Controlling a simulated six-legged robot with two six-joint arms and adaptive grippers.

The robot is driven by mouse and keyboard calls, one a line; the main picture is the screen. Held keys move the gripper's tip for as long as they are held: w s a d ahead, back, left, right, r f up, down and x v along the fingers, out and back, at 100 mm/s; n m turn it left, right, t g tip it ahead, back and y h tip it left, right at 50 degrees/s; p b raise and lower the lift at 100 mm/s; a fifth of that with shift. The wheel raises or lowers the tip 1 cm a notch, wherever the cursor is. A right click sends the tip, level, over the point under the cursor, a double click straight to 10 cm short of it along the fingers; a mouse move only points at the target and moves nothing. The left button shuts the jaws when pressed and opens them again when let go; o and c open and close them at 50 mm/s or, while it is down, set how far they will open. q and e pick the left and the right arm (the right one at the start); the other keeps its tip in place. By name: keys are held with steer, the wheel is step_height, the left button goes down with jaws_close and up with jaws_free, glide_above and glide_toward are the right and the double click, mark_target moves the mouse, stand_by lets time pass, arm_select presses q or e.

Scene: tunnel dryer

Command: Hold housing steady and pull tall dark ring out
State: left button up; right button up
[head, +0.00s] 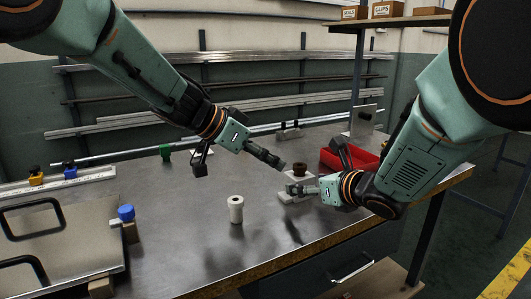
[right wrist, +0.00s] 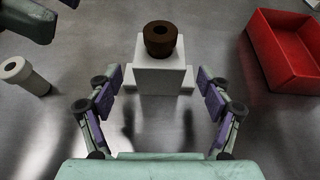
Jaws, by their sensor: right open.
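The housing is a white block on a wider base (head: 297,196), standing on the metal table. It also shows in the right wrist view (right wrist: 161,76). The dark brown ring (head: 300,169) sits upright at the housing's top; the right wrist view shows its open bore (right wrist: 160,40). My right gripper (head: 297,189) is open and low at the housing's near side. In the right wrist view its fingers (right wrist: 161,82) are spread left and right, with no visible contact. My left gripper (head: 278,162) is above and left of the ring, apart from it; its finger gap is hidden.
A red bin (head: 350,160) stands right of the housing. A white flanged cylinder (head: 236,209) stands to the left on the table. A metal panel with black handles (head: 60,250) lies at the left, near a blue-capped piece (head: 126,213). The table's middle is mostly clear.

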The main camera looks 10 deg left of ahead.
mark_target(292, 182)
steer(key=shift+x, duration=3.9)
steer(key=shift+r, duration=0.1)
steer(key=c, duration=1.4)
